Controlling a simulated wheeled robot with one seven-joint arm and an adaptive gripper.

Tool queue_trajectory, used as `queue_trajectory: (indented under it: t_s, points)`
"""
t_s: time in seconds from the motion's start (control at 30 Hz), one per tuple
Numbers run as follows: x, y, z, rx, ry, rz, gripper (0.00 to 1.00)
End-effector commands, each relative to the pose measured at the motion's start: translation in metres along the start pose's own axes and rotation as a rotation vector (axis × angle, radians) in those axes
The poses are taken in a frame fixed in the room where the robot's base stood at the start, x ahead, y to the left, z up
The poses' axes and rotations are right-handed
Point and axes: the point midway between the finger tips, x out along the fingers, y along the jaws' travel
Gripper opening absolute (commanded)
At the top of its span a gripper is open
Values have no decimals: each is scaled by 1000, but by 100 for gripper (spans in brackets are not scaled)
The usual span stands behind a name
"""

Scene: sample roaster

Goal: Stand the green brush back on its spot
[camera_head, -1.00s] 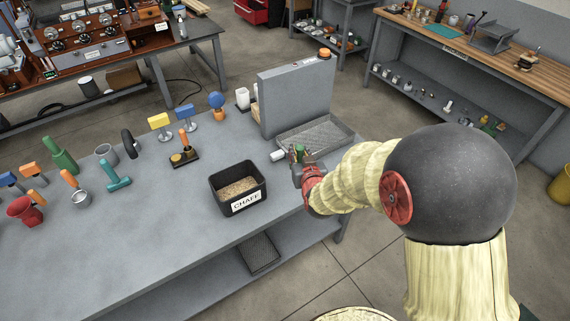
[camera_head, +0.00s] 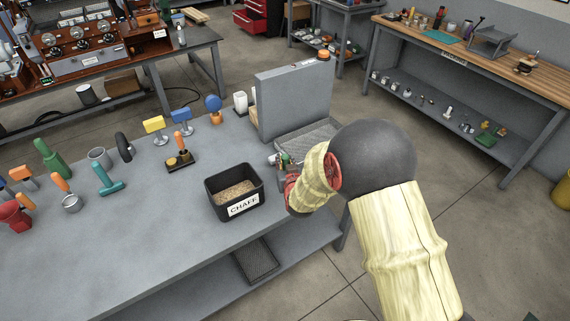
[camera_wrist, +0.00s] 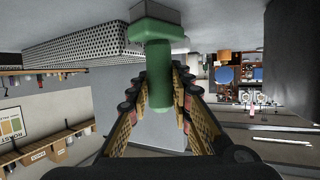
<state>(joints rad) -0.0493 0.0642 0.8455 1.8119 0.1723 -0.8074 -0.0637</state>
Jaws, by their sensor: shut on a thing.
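The green brush (camera_wrist: 158,75) is between the two fingers of my gripper (camera_wrist: 160,98) in the wrist view. The fingers are shut on its green handle. Its wider green collar and pale grey head end (camera_wrist: 155,12) point to the top of that picture, towards the grey bench surface. In the head view a small green part of the brush (camera_head: 286,158) shows at my gripper (camera_head: 283,165), by the front of the metal tray. My arm hides much of the gripper there. I cannot make out a marked spot for the brush.
A black chaff bin (camera_head: 235,208) stands left of my gripper. Behind are the metal tray (camera_head: 300,141) and an upright grey panel (camera_head: 293,104). Several tools, including a teal one (camera_head: 106,180) and a green bottle-shaped thing (camera_head: 52,158), stand at left. The bench's front middle is clear.

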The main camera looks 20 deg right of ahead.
Motion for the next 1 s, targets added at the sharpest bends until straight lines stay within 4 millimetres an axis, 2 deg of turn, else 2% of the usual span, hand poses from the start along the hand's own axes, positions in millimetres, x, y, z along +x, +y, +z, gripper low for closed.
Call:
queue_trajectory:
  t_s: [0.3,0.33,0.63,1.0]
  points:
    - [1,0,1,0,2,0,0]
    - [1,0,2,0,1,0,21]
    - [0,0,0,0,1,0,38]
    - [0,0,-2,0,1,0,39]
